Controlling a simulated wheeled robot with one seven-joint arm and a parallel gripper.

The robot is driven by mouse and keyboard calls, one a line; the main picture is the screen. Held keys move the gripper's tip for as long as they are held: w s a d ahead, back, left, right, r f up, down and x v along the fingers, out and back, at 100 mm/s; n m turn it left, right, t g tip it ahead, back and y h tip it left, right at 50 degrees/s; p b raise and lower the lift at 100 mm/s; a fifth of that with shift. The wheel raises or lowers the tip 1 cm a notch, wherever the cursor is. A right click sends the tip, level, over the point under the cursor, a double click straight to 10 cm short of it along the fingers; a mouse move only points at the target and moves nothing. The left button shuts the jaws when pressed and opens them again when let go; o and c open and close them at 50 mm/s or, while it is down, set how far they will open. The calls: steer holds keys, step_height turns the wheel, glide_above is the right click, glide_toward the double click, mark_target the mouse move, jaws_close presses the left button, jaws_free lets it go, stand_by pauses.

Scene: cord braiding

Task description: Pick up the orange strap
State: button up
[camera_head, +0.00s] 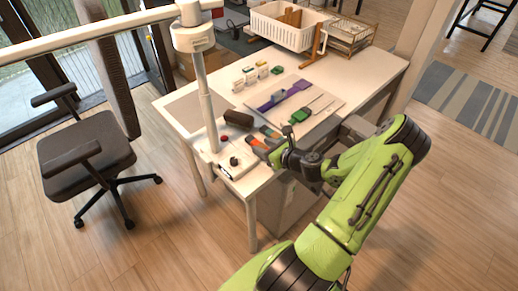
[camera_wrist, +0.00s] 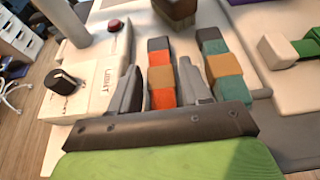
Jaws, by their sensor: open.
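The orange strap (camera_wrist: 160,57) lies on the table in the wrist view, with orange blocks, a tan block in the middle and a grey far end. In the head view the orange strap (camera_head: 256,143) shows at the table's near edge, partly hidden by my gripper. My gripper (camera_wrist: 158,66) is open, with one finger on each side of the strap in the picture. No contact is visible, and the fingers' height over the strap cannot be told. In the head view my gripper (camera_head: 273,153) is over the near table edge.
A teal strap (camera_wrist: 226,69) with a tan block lies just right of the right finger. A light control box (camera_wrist: 90,85) with a black knob and red button stands left. A brown block (camera_head: 238,118), lamp post (camera_head: 207,110) and purple strap (camera_head: 282,95) are farther back.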

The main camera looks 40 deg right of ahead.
steer(key=shift+x, duration=1.2)
steer(key=shift+s, duration=0.15)
steer(key=c, duration=0.7)
